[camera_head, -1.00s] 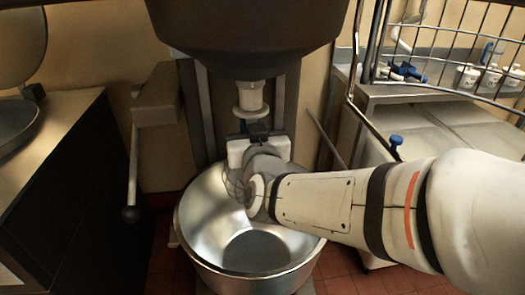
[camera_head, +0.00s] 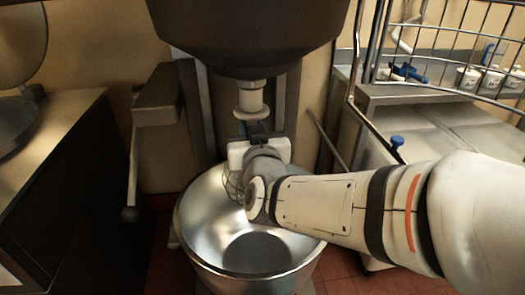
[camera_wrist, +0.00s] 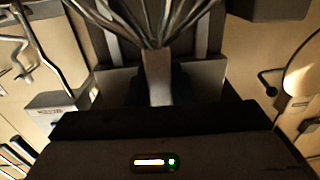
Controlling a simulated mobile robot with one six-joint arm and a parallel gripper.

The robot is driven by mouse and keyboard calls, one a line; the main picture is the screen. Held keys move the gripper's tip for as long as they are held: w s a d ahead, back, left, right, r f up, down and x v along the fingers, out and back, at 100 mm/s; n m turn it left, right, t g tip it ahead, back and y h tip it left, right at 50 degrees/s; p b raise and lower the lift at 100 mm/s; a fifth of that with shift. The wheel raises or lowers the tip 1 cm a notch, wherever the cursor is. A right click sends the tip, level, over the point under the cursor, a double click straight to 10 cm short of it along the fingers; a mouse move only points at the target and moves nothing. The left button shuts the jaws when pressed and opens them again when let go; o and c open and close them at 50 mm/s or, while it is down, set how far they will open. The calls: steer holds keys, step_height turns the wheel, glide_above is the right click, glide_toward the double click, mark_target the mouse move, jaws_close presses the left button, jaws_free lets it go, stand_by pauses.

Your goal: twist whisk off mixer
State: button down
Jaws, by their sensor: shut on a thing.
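The mixer's dark head (camera_head: 245,35) hangs over the steel bowl (camera_head: 195,240), with a pale drive shaft and collar (camera_head: 250,98) below it. My gripper (camera_head: 258,148) is just under the collar and above the bowl. In the wrist view my gripper (camera_wrist: 160,85) is shut on the pale stem of the whisk (camera_wrist: 158,75), one finger on each side. The whisk's wires fan out beyond the stem there. In the head view the wire whisk (camera_head: 234,186) shows partly behind my wrist, inside the bowl's mouth. The stem's top is hidden, so I cannot tell whether it still meets the shaft.
A dark-sided counter (camera_head: 70,190) stands at the left. A wire guard (camera_head: 450,85) and a steel table (camera_head: 440,130) with white containers are at the right.

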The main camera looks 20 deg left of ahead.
steer(key=shift+f+b, duration=1.35)
steer(key=shift+f, duration=0.15)
